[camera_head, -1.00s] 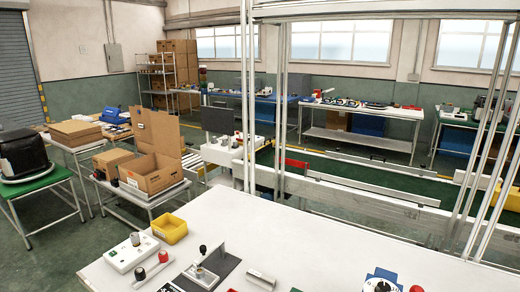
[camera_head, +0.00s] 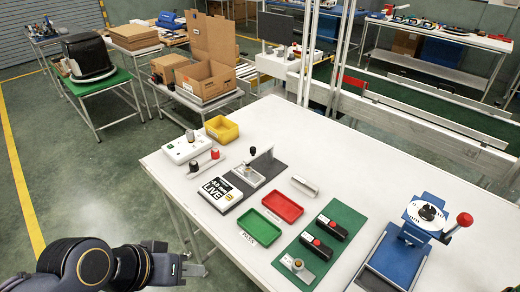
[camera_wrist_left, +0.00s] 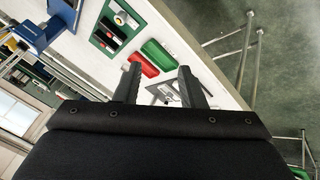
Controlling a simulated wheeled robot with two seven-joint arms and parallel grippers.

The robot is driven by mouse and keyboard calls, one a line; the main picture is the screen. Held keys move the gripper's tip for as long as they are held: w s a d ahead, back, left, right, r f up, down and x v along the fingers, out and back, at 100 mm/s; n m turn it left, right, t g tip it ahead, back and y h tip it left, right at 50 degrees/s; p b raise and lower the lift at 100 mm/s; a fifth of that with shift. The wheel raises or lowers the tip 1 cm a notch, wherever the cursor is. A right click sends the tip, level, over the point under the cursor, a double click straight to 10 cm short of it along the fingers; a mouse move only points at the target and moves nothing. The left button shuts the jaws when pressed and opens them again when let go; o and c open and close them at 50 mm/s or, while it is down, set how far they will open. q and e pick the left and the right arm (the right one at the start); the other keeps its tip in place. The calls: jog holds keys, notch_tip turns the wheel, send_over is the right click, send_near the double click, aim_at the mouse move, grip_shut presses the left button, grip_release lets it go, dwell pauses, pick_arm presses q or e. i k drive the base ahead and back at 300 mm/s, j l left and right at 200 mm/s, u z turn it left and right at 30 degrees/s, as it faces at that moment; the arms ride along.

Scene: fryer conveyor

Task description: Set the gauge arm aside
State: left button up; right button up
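A gauge fixture (camera_head: 247,177), a metal plate with an upright part and a dark knob, stands on a dark grey mat (camera_head: 270,165) at the left part of the white table. I cannot tell for sure which of its parts is the gauge arm. My left gripper (camera_head: 192,266) is off the table's near left edge, low in the head view, well away from the fixture. In the left wrist view its two fingers (camera_wrist_left: 158,86) are apart with nothing held between them. The fixture is partly behind the fingers there. My right gripper is out of view.
Near the fixture are a black-and-white LIVE box (camera_head: 220,194), red tray (camera_head: 282,207), green tray (camera_head: 260,228), yellow bin (camera_head: 222,129) and a bar with red and black knobs (camera_head: 203,164). A blue press (camera_head: 412,228) stands right of the green mat (camera_head: 340,218).

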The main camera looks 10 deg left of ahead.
aim_at(255, 154)
jog(key=i+j+z, duration=0.15)
jog(key=j, duration=0.4)
jog(key=i+j+z, duration=0.15)
jog(key=j, duration=0.4)
jog(key=i+j+z, duration=0.15)
jog(key=j, duration=0.45)
jog(key=k, duration=0.05)
